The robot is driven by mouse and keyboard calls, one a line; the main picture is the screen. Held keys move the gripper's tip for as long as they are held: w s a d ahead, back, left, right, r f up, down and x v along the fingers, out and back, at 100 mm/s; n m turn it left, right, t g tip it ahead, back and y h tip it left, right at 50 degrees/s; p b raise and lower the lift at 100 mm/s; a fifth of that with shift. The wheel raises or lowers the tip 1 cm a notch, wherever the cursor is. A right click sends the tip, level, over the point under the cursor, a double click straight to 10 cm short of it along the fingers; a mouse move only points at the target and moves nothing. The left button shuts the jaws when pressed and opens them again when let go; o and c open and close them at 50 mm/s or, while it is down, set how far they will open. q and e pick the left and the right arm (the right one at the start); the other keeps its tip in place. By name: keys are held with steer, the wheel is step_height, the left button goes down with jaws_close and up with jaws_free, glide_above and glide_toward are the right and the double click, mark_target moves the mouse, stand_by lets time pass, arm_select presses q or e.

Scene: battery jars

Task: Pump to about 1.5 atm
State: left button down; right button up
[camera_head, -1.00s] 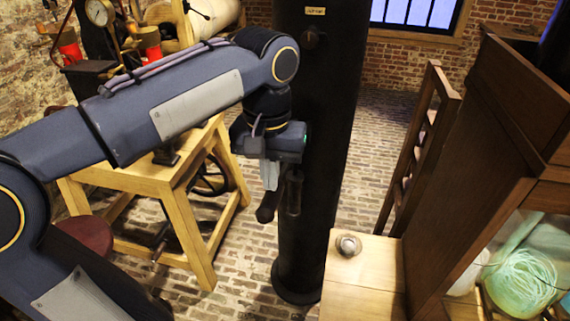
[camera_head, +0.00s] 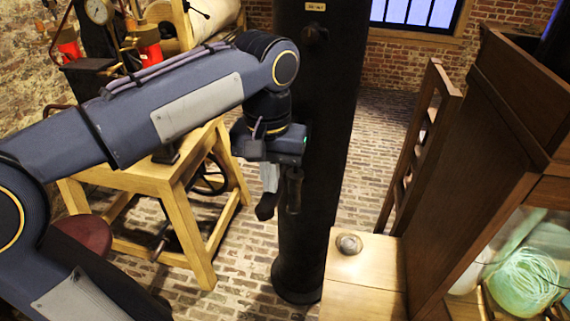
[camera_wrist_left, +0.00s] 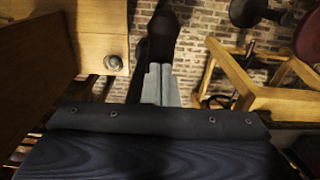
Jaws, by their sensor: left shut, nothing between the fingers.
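A round pressure gauge (camera_head: 99,11) with a pale face is at the upper left of the head view; its reading is too small to make out. A tall black column (camera_head: 318,150) stands mid-view, with a small label near the top and a dark knob (camera_head: 315,35) below it. My left gripper (camera_head: 266,208) points down in front of the column, shut and empty. Its pale and dark fingers also show in the wrist view (camera_wrist_left: 160,60). A short dark upright part (camera_head: 294,190) shows beside the fingers; I cannot tell whether they touch. My right gripper is out of view.
A wooden frame table (camera_head: 150,178) with apparatus stands at left, partly behind my left arm. A pale wooden top (camera_head: 365,270) with a round metal knob (camera_head: 348,243) is front right. A dark wooden cabinet (camera_head: 470,190) fills the right. Brick floor lies open behind.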

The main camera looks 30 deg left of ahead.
arm_select(q)
step_height(320, 180, down, 13)
steer(key=b, duration=0.9)
step_height(320, 180, up, 15)
steer(key=p, duration=1.4)
steer(key=shift+f+p, duration=0.1)
steer(key=shift+p, duration=0.25)
steer(key=shift+f, duration=0.2)
steer(key=shift+f, duration=0.1)
step_height(320, 180, down, 15)
steer(key=b, duration=1.1)
step_height(320, 180, up, 16)
steer(key=p, duration=1.3)
steer(key=shift+f+p, duration=0.2)
steer(key=shift+p, duration=0.1)
steer(key=shift+f, duration=0.15)
